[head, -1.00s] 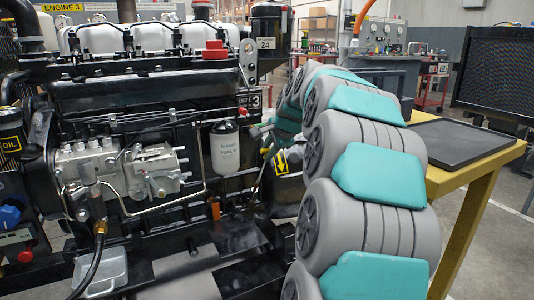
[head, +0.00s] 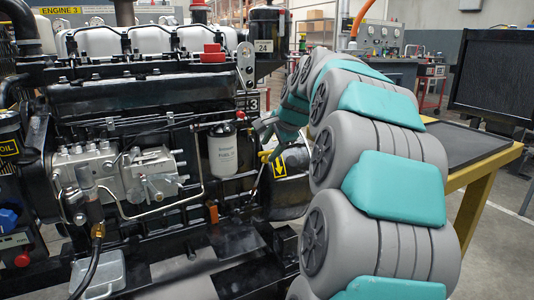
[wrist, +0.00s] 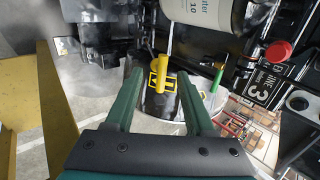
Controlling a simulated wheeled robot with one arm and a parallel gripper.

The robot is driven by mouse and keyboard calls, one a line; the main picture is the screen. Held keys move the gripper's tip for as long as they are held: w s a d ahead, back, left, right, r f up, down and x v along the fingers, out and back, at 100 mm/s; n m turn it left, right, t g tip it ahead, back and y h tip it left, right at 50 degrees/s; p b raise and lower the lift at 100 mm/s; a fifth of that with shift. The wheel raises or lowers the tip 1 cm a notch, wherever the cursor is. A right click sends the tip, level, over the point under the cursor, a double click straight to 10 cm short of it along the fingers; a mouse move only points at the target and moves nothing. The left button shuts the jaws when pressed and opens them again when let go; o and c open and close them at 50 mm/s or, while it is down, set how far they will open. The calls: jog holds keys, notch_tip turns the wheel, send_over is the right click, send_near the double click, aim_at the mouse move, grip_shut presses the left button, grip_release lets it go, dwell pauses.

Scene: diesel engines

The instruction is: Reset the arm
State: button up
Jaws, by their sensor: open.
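My gripper (wrist: 158,78) is open in the wrist view, its two green fingers apart with nothing held between them. Beyond the gap is a yellow handle (wrist: 160,66) above a black cylinder with a yellow label (wrist: 162,83). I cannot tell how far they are from the fingertips. In the head view my arm arches down the right side. My gripper (head: 262,133) points left towards the engine (head: 130,130), near the white fuel filter (head: 223,152). Its fingers are small and partly hidden there.
A yellow table (head: 482,172) with a black tray (head: 455,145) stands right of my arm. In the wrist view, a green handle (wrist: 217,77) and a red knob (wrist: 278,51) lie right of the fingers. A dark screen (head: 496,80) stands at the far right.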

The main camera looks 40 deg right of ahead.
jog(key=v, duration=0.3)
jog(key=shift+s+r, duration=0.1)
jog(key=shift+s, duration=0.15)
jog(key=shift+a, duration=0.15)
jog(key=s+a+f+n+g+y+p, duration=0.1)
jog(key=s+a+f+n, duration=0.15)
jog(key=a, duration=0.55)
jog(key=s+a+f+n+g+y, duration=0.15)
jog(key=a+f+n, duration=0.25)
jog(key=a, duration=0.4)
jog(key=s+a+f+n+g+p, duration=0.1)
jog(key=s+a+f+n+g, duration=0.2)
jog(key=a, duration=0.5)
jog(key=s+a+f+n+g, duration=0.1)
jog(key=s+a+f+n, duration=0.2)
jog(key=s, duration=0.4)
jog(key=s+a+f+n+g+p, duration=0.1)
jog(key=s+a+f+n, duration=0.3)
jog(key=s, duration=0.4)
jog(key=s+a+f+n+g, duration=0.2)
jog(key=s+a+f+n, duration=0.1)
jog(key=s, duration=0.4)
notch_tip(320, 180, down, 3)
jog(key=shift+s+a+r+n+h, duration=0.15)
jog(key=shift+s+a+n+h, duration=0.1)
jog(key=shift+a+n+h, duration=0.25)
